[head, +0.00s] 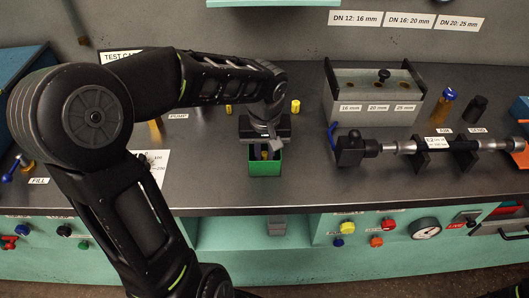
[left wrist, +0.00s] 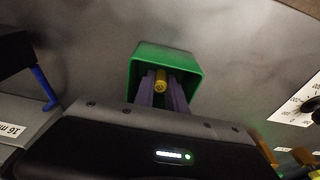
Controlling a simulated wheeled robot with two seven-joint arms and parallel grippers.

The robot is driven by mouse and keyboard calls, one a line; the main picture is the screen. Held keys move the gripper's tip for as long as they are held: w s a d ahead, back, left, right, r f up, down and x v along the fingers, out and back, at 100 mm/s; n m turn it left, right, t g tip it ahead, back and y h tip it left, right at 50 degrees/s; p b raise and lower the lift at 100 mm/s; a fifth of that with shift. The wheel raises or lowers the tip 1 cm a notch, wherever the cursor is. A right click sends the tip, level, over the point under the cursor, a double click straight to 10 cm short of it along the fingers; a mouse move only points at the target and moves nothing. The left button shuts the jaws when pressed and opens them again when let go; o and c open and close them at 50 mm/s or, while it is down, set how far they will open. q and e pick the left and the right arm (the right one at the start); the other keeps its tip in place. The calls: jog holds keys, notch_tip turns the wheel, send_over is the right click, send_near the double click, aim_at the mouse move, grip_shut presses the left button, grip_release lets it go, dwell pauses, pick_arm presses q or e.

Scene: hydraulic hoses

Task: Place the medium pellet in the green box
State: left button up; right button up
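The green box (head: 265,168) stands on the dark bench top, open side up; it also shows in the left wrist view (left wrist: 187,59). My left gripper (head: 264,153) points down into the box's opening. A yellow pellet (left wrist: 161,80) sits between its two fingers, which lie close on both sides of it, so the gripper looks shut on it. The pellet is within the box's outline; whether it touches the floor is hidden. Two other yellow pellets stand behind on the bench, one left (head: 228,109) and one right (head: 295,106).
A grey block with labelled holes (head: 375,98) stands at the back right. The bench just right of the green box is clear.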

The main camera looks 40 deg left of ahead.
pick_arm(q)
jog(key=shift+o, duration=0.9)
jog(key=shift+r, duration=0.15)
jog(key=shift+r, duration=0.2)
notch_tip(320, 180, up, 12)
jog(key=s+d, duration=0.1)
jog(key=shift+s+f+p, duration=0.2)
jog(key=shift+f+p, duration=0.05)
jog(key=shift+p, duration=0.05)
jog(key=shift+d+f, duration=0.1)
